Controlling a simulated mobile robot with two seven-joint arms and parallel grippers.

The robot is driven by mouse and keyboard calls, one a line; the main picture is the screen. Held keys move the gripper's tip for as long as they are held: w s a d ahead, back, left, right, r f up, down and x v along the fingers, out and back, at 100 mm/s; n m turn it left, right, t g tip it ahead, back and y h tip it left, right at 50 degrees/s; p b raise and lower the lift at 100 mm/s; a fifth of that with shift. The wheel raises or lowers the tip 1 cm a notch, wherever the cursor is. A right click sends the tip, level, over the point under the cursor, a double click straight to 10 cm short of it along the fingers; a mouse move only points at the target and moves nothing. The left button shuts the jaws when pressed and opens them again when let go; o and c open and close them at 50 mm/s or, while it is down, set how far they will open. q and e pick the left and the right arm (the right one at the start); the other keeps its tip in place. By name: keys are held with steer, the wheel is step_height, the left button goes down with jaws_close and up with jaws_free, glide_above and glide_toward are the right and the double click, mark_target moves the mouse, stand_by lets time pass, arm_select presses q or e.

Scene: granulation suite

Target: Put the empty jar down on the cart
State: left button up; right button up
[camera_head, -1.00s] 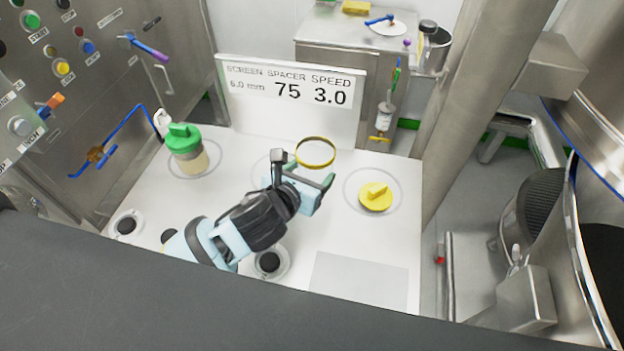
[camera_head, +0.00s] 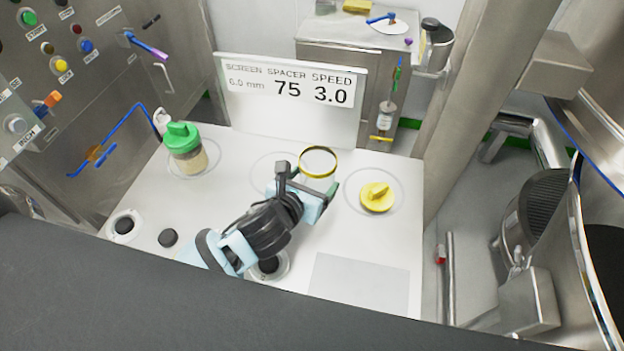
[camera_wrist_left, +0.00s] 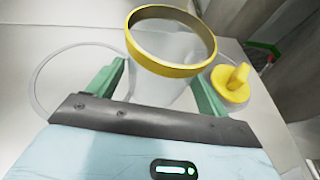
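The empty jar (camera_head: 318,164) is clear with a yellow rim, open at the top and see-through. My left gripper (camera_head: 312,182) is shut on its body, just left of the yellow lid on the white cart top (camera_head: 240,145). The left wrist view shows the jar (camera_wrist_left: 168,72) between the two green fingers (camera_wrist_left: 160,85), its rim above them and a little tilted in the picture. The jar's base is hidden, so I cannot tell whether it touches the cart. The yellow lid (camera_head: 376,196) lies inside a ring mark. My right gripper is not in view.
A green-lidded jar with pale contents (camera_head: 187,150) stands at the cart's left. A sign (camera_head: 290,100) stands along the back edge. A ring mark lies partly behind my gripper. A grey rectangle (camera_head: 360,284) at front right is bare. Black round pieces (camera_head: 124,225) lie at front left.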

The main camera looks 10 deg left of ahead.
arm_select(q)
steer(key=shift+o, duration=1)
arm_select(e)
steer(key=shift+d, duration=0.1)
arm_select(q)
steer(key=shift+r, duration=0.15)
steer(key=p+v, duration=0.1)
steer(key=v, duration=0.9)
steer(key=shift+s+a, duration=0.1)
steer(key=shift+s, duration=0.25)
steer(key=shift+s+a+r, duration=0.1)
steer(key=shift+s+r, duration=0.2)
steer(key=shift+s, duration=0.3)
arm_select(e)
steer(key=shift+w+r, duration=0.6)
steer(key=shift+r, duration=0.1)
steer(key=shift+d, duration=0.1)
